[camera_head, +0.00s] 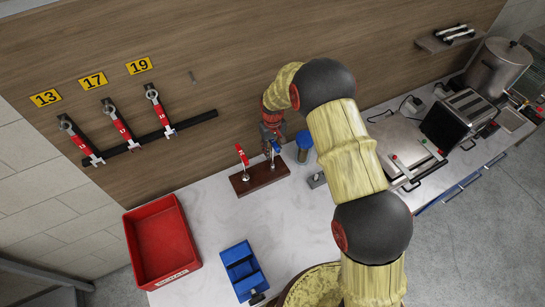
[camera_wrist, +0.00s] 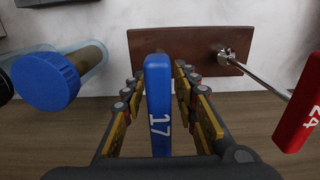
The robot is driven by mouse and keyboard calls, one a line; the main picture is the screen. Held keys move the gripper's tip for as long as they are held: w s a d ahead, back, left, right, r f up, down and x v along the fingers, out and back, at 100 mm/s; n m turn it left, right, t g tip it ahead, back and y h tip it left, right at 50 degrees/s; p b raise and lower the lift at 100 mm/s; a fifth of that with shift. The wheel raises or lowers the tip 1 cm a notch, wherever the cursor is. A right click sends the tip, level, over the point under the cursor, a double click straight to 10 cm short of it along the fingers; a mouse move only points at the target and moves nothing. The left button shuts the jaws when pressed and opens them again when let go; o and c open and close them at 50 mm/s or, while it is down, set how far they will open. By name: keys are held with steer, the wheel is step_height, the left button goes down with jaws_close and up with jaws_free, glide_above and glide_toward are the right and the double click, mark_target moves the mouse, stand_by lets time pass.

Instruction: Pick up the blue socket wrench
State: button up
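The blue socket wrench (camera_wrist: 158,105), marked 17, stands upright with its handle between the fingers of my gripper (camera_wrist: 158,85) in the wrist view. Gaps show on both sides of the handle, so the fingers look open around it. Its lower end is hidden. In the head view, a little of the blue handle (camera_head: 276,147) shows below my gripper (camera_head: 270,134). The wrench stands on a dark red-brown wooden block (camera_head: 260,178), which also shows in the wrist view (camera_wrist: 190,45).
A red wrench (camera_head: 242,156), marked 24 in the wrist view (camera_wrist: 300,105), stands close by on the block. A blue-lidded jar (camera_head: 304,146) is on the other side. A red crate (camera_head: 160,245) and blue bin (camera_head: 241,268) stand left. Red-handled wrenches (camera_head: 120,125) hang on the wall.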

steer(key=shift+c, duration=1)
jaws_close()
